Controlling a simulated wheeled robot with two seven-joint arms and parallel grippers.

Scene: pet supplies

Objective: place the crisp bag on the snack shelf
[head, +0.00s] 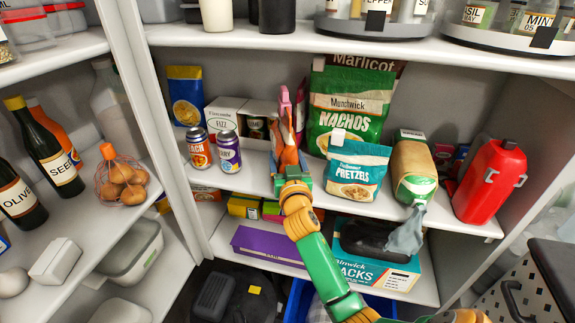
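A pink and orange bag (286,112), probably the crisp bag, is seen nearly edge-on at the middle shelf (236,181), left of the green nachos bag (345,105). My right gripper (291,160) is at the lower front end of this bag, above the shelf's front edge. Its teal fingers lie on either side of the bag's bottom. I cannot tell whether they press on it, or whether the bag rests on the shelf. The arm comes in from the lower right. My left gripper is not in view.
A pretzels bag (356,171) stands close on the right, then a bread bag (411,168) and a red canister (490,180). Two cans (199,149) and a white FIZZ box (224,113) stand on the left.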

